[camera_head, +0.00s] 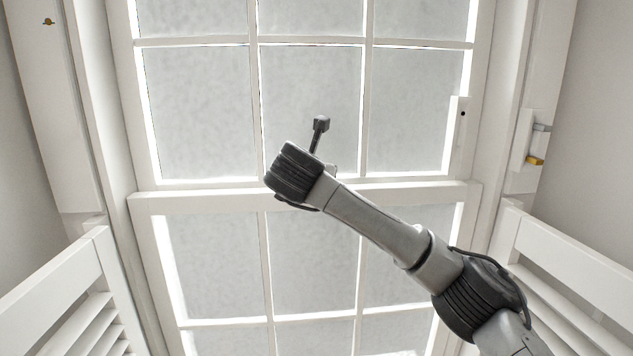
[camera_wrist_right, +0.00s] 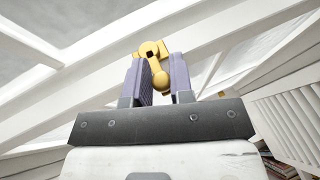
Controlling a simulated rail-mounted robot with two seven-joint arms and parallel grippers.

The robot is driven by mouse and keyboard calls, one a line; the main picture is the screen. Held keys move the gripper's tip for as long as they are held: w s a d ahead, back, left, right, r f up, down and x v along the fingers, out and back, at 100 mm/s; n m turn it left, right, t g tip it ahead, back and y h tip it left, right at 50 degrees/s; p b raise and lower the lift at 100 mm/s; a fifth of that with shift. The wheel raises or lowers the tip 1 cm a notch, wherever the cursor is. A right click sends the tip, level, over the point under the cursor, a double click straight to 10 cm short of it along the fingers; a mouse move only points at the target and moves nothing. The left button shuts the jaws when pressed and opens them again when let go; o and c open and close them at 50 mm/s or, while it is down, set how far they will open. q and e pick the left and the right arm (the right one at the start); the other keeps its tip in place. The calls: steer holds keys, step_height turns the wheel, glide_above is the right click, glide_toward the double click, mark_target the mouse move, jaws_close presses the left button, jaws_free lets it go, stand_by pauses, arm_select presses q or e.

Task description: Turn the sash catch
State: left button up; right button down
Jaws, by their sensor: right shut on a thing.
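The sash catch (camera_wrist_right: 151,50) is a brass-yellow fitting with a round pivot and a short lever ending in a rounded knob. In the right wrist view my right gripper (camera_wrist_right: 157,68) has its two purple-padded fingers on either side of the lever, shut on it. In the head view my right arm reaches in from the lower right to the window's meeting rail (camera_head: 400,193). There my wrist hides the catch and the fingers. My left gripper is in neither view.
Louvred white shutters stand at the left (camera_head: 60,285) and right (camera_head: 560,250). A small brass fitting (camera_head: 535,160) sits on the right frame and another (camera_head: 48,21) on the left frame. Window panes lie close behind my wrist.

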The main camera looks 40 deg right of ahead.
steer(key=shift+d+f, duration=0.2)
steer(key=c, duration=1)
jaws_free()
steer(key=shift+c, duration=0.2)
steer(key=shift+a+r, duration=0.1)
steer(key=shift+s+a+r, duration=0.1)
steer(key=shift+s+a, duration=0.05)
steer(key=shift+a, duration=0.05)
steer(key=b+v, duration=0.4)
steer(key=v, duration=0.9)
steer(key=shift+s, duration=0.1)
